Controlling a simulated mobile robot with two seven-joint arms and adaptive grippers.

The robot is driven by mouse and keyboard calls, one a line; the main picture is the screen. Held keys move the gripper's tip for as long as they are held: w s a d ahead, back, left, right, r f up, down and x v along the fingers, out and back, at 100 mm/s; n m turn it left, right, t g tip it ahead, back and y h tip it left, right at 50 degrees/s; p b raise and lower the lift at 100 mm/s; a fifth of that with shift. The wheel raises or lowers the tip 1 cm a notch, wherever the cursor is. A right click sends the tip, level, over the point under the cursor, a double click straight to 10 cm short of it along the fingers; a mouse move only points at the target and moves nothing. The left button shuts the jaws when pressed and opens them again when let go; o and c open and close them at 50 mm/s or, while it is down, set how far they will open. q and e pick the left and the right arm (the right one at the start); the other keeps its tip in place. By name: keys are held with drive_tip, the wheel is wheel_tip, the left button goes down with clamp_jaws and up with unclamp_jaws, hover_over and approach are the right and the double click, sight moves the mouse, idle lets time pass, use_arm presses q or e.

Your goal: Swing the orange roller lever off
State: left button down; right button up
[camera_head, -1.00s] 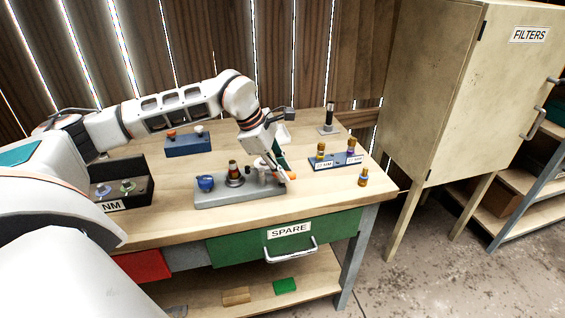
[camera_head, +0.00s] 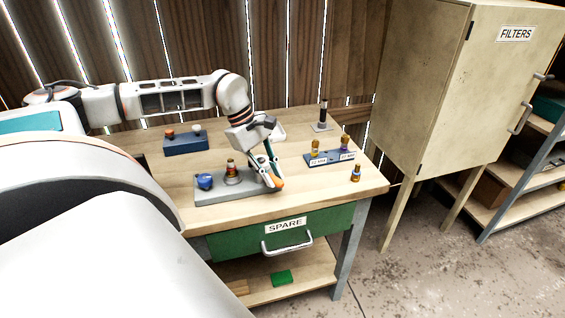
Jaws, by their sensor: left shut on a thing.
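The orange roller lever (camera_head: 278,183) is at the right end of a grey base plate (camera_head: 232,195) on the workbench. Only its orange end shows clearly. My left gripper (camera_head: 272,178) reaches down from behind and is shut on the lever. Its fingers hide the rest of the lever and its pivot. A blue part (camera_head: 205,181) and a round fitting with a dark red top (camera_head: 231,172) stand on the same plate, left of the gripper. My right gripper is not in view.
A blue block with two knobs (camera_head: 186,144) stands behind the plate. A green SPARE drawer (camera_head: 325,225) is below the front edge.

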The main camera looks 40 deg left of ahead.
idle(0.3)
use_arm(q)
drive_tip(key=c, duration=1.9)
unclamp_jaws()
drive_tip(key=shift+s, duration=0.1)
drive_tip(key=v, duration=1.2)
